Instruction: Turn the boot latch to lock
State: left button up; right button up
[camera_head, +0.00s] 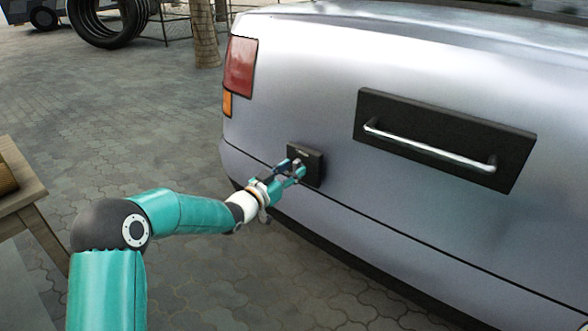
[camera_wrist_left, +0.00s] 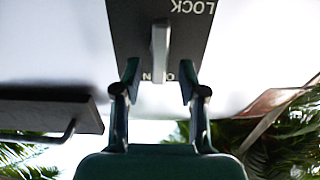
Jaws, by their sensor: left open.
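The boot latch is a dark square plate (camera_head: 313,172) on the silver car's rear, left of the handle. In the left wrist view the plate (camera_wrist_left: 190,50) fills the top middle, with a grey lever (camera_wrist_left: 159,45) standing on it. "LOCK" reads upside down at its top right, and a second word is partly hidden behind the lever's lower end. My left gripper (camera_head: 297,167) is at the plate, open. In the left wrist view its fingertips (camera_wrist_left: 158,78) are on either side of the lever's lower end, with gaps visible. My right gripper is not in view.
A black panel with a silver bar handle (camera_head: 430,148) is right of the latch; it also shows in the left wrist view (camera_wrist_left: 45,112). A red tail light (camera_head: 240,66) is above left. A wooden table (camera_head: 22,190) stands at the left edge. Open paving (camera_head: 130,130) lies left of the car.

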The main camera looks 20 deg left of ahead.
pick_arm(q)
jog(key=shift+x, duration=1.4)
grip_shut()
jog(key=shift+a, duration=0.2)
